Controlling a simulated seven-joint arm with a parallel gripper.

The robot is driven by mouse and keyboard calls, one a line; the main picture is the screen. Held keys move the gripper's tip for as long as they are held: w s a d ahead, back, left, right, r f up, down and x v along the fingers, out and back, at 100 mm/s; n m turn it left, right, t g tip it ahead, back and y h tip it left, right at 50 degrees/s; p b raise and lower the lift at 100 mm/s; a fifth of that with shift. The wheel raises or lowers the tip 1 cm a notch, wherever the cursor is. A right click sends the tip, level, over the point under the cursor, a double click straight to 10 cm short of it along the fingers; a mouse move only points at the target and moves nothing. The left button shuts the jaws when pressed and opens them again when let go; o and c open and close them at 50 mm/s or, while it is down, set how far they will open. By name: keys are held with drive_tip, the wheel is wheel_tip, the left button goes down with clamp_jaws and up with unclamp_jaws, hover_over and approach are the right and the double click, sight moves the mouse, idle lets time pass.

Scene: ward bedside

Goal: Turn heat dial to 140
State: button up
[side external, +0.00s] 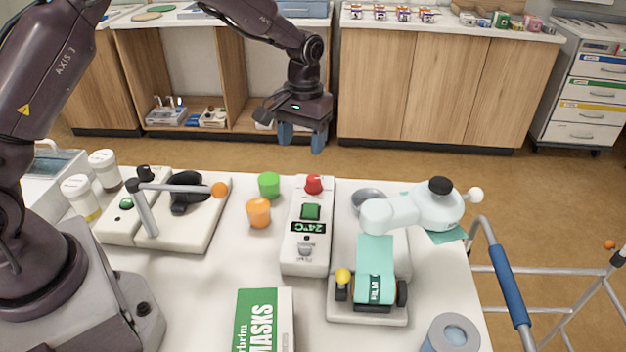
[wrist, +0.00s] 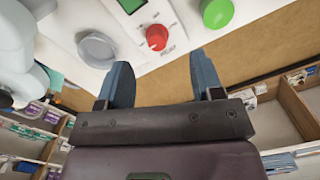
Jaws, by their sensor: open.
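The white heater unit (side external: 291,250) stands on the bedside table, with a display (side external: 308,228) that appears to read 24°C. A red dial (side external: 314,184) sits at its far end. A green square (side external: 310,212) lies between dial and display. My gripper (side external: 302,140) is open and empty, pointing down, above and beyond the table's far edge. In the wrist view, the dial lies ahead of the gap between my fingertips (wrist: 161,65), apart from them.
A white-teal jointed device (side external: 410,212) stands close on the right. A masks box (side external: 264,318) is at the front. A walker's blue grip (side external: 508,285) is right of the table.

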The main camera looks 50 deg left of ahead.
sight(313, 179)
drive_tip(key=shift+n+t, duration=0.3)
drive_tip(key=shift+n, duration=0.4)
drive_tip(key=w+f, duration=0.1)
drive_tip(key=f, duration=0.3)
drive_tip(key=w+f, duration=0.1)
drive_tip(key=f, duration=0.6)
drive_tip(key=shift+w+f, duration=0.4)
drive_tip(key=c, duration=0.9)
